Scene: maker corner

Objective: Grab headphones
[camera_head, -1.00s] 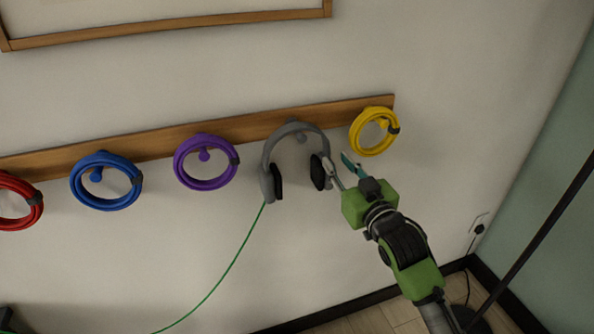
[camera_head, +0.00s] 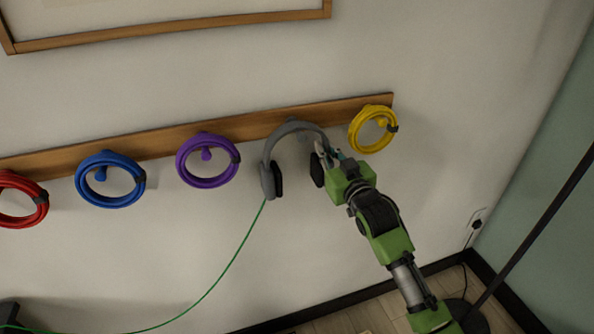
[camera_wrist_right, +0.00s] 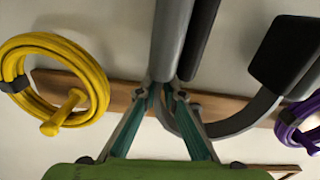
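The grey headphones (camera_head: 297,127) with black ear pads hang on the wooden rail (camera_head: 160,146), between the purple and yellow coils. A thin green cable (camera_head: 232,264) runs down from the left ear cup. My right gripper (camera_head: 328,149) is at the headphones' right side, by the upper part of the right ear cup. In the wrist view its teal-lined fingers look spread, with the tips close around the grey headphones (camera_wrist_right: 172,45). Contact cannot be made out. My left gripper is out of view.
A yellow coil (camera_head: 357,138) hangs close right of my right gripper. Purple (camera_head: 181,169), blue (camera_head: 80,182) and red (camera_head: 40,211) coils hang to the left. A picture frame (camera_head: 170,25) is above. The wall below the rail is mostly clear.

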